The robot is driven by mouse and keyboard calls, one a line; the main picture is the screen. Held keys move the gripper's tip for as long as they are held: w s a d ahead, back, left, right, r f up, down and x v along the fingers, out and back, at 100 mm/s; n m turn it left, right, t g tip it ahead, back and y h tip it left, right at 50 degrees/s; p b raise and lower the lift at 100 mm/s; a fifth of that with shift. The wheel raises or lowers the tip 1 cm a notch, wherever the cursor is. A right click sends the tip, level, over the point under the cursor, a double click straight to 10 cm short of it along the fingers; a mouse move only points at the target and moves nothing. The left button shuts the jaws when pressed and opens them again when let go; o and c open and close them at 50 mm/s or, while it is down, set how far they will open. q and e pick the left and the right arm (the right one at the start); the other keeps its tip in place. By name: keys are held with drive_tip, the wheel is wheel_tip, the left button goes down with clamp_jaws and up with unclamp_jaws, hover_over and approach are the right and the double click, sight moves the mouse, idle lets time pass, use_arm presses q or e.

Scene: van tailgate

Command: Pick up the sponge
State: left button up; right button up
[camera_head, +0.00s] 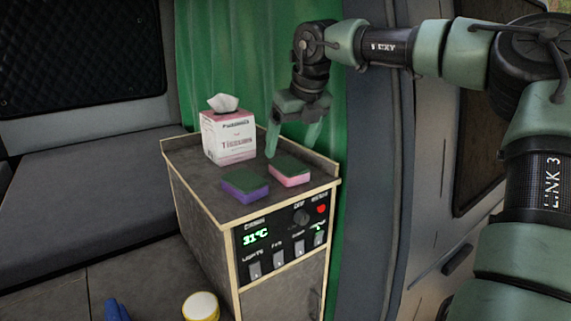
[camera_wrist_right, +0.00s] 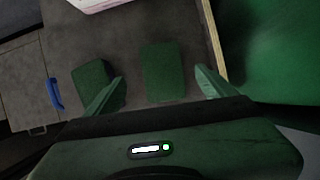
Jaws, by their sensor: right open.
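Two sponges with green tops lie flat on the cabinet top (camera_head: 203,180). The pink sponge (camera_head: 291,174) is nearer the back right, and the purple sponge (camera_head: 245,188) is to its left and nearer the front. My right gripper (camera_head: 291,142) points down, open and empty, above the pink sponge. In the right wrist view, a green sponge top (camera_wrist_right: 164,72) lies between the spread fingers, apart from both. Another green top (camera_wrist_right: 91,84) lies left of it, partly behind the left finger. My left gripper is not in view.
A tissue box (camera_head: 229,137) stands behind the sponges on the cabinet. Raised rims edge the cabinet's back and right, near a green curtain (camera_head: 225,60). A control panel (camera_head: 285,240) fills the upper front. A white-lidded yellow jar (camera_head: 201,307) stands low in front.

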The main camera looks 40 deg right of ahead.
sight(288, 164)
drive_tip(key=shift+s+a+f+p, duration=0.1)
drive_tip(key=shift+a+f+p, duration=0.1)
drive_tip(key=shift+f+p, duration=0.35)
drive_tip(key=shift+w+d+f+p, duration=0.15)
drive_tip(key=shift+w+f+p, duration=0.05)
drive_tip(key=shift+f+p, duration=0.3)
drive_tip(key=shift+w+d+f+p, duration=0.15)
drive_tip(key=shift+f+p, duration=0.2)
drive_tip(key=shift+p, duration=0.2)
drive_tip(key=x, duration=0.1)
drive_tip(key=p+x, duration=0.1)
drive_tip(key=x, duration=0.1)
drive_tip(key=shift+w+d+r, duration=0.1)
drive_tip(key=shift+w+d, duration=0.1)
drive_tip(key=shift+d, duration=0.05)
drive_tip(key=shift+w+f, duration=0.15)
drive_tip(key=shift+f, duration=0.25)
drive_tip(key=shift+a+r, duration=0.1)
drive_tip(key=shift+r, duration=0.05)
drive_tip(key=c, duration=1.2)
drive_tip(key=shift+c, duration=1.1)
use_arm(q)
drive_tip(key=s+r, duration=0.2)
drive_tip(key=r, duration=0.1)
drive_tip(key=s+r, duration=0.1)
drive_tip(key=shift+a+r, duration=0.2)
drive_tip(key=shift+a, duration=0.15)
